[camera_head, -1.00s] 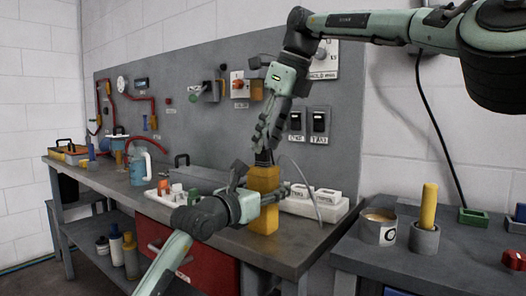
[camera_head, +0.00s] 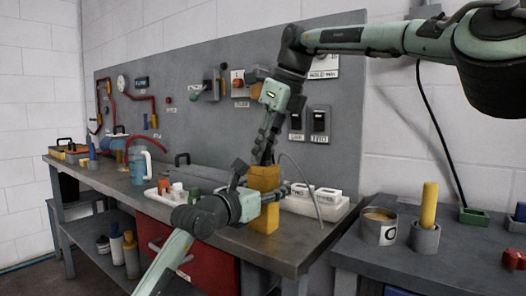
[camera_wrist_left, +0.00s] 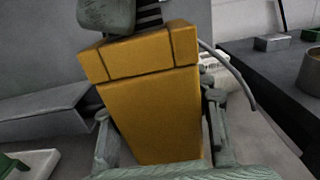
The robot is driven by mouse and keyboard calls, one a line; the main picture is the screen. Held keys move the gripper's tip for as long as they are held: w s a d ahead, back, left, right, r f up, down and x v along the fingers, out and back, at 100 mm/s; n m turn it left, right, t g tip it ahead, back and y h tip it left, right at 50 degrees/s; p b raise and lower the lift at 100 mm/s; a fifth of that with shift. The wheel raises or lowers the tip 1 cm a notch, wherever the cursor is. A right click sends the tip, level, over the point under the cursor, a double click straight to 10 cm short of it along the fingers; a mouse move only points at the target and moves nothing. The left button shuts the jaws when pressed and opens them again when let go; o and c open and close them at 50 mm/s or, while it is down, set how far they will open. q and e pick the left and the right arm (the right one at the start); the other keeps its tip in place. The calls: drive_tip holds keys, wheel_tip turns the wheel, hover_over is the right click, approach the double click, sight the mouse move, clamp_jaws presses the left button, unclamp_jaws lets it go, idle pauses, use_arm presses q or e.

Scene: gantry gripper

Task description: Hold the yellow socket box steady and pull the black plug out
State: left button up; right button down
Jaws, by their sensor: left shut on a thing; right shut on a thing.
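The yellow socket box (camera_head: 263,218) stands upright near the front edge of the grey workbench. My left gripper (camera_head: 265,196) is shut on it, with one finger on each side. In the left wrist view the box (camera_wrist_left: 150,105) fills the middle between the fingers. My right gripper (camera_head: 264,156) points down right above the box and is shut on the black plug. A dark ribbed part of the plug (camera_wrist_left: 149,13) shows above the box in the left wrist view. A right finger partly hides it. I cannot tell how deep the plug sits.
A grey cable (camera_head: 304,180) curves beside the box. A white tray (camera_head: 325,212) with blocks is close on the right, and a tray of small parts (camera_head: 152,196) is on the left. A second bench (camera_head: 365,258) with a tin and a yellow cylinder stands at right.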

drive_tip(key=shift+r, duration=1.55)
use_arm(q)
drive_tip(key=o, duration=1.5)
